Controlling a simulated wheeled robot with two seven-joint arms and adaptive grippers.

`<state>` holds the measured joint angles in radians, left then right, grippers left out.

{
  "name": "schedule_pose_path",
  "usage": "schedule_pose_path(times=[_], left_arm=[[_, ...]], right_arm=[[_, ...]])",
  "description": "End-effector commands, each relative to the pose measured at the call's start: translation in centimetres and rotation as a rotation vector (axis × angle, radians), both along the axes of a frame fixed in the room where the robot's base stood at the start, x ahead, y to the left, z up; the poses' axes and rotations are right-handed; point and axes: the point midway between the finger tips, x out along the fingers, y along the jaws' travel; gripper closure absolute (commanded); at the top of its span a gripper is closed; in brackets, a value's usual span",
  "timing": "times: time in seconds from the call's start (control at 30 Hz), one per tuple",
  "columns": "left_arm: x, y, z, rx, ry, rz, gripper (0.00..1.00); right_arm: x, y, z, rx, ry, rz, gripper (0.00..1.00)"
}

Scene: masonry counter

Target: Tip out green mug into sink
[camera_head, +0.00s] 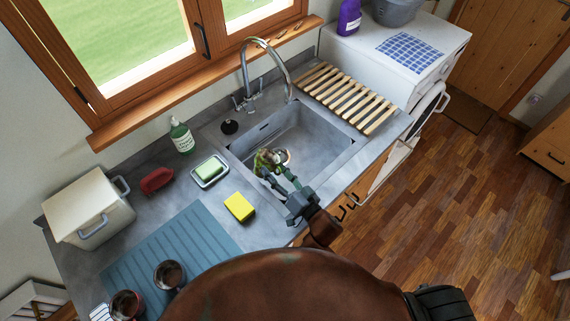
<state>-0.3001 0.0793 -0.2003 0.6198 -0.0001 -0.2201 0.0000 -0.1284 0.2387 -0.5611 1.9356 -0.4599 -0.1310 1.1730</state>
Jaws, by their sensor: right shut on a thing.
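The sink (325,137) is a grey basin set in the counter, with a curved metal tap (268,62) behind it. My right gripper (272,172) reaches over the front left part of the basin and is shut on the green mug (261,161). The mug looks tilted over the basin, with its inside partly showing something mixed in colour. Its exact tilt and its contents are too small to tell. The round drain (284,156) shows just beside the mug. My left gripper is not in view.
A yellow sponge (240,207), a green soap bar in a dish (210,171) and a soap bottle (181,136) stand left of the sink. A wooden drying rack (346,97) lies to its right.

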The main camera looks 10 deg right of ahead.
Motion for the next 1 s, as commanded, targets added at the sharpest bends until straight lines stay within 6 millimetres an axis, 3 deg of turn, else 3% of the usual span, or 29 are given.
schedule_pose_path(times=[1.0], left_arm=[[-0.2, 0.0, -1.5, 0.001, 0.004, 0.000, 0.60]], right_arm=[[0.5, -0.9, -0.8, 0.137, 0.072, 0.000, 0.87]])
